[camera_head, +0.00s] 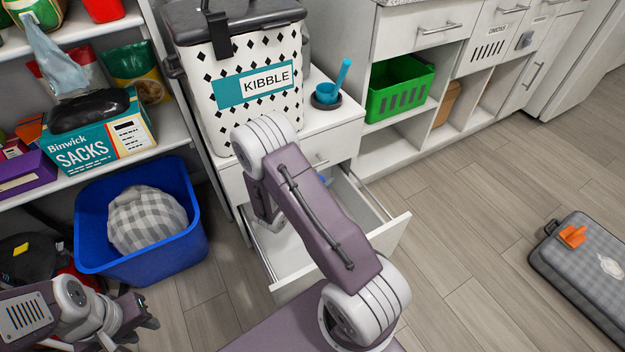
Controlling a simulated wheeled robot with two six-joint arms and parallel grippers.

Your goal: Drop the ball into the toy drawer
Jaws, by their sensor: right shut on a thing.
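The toy drawer (387,238) is pulled open from the white cabinet under the kibble bin. My right arm reaches across it, and my right gripper is mostly hidden behind the arm, over or inside the drawer. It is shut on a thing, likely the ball. A small blue patch (323,181) shows past the arm near the drawer's back; I cannot tell whether it is the ball or something lying in the drawer. My left gripper (134,328) is at the lower left, apart from the drawer, and looks open and empty.
A blue bin (150,268) with a checked cushion stands left of the drawer. The kibble bin (245,45) and a turquoise scoop in a cup (328,95) are on top of the cabinet. A grey carrier (590,265) lies at the right. The floor between is clear.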

